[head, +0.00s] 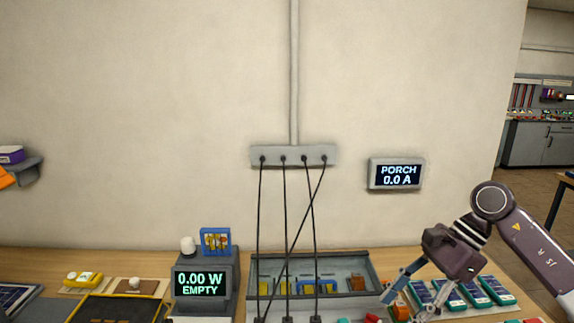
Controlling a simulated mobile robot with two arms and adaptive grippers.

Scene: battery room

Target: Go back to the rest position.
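My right arm comes in from the right, and its gripper (403,297) hangs tilted down over the bench (140,262), at the right end of the grey open box. Its fingers point down and to the left. They overlap small orange and teal items behind them, so I cannot tell how far apart they are or whether they hold anything. My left gripper is not in view.
The grey box (308,262) holds yellow and blue parts, with black cables hanging from a wall strip (293,156). A meter (201,284) reads 0.00 W EMPTY. A wall display (397,174) reads PORCH 0.0 A. Teal modules (473,292) lie right of the gripper.

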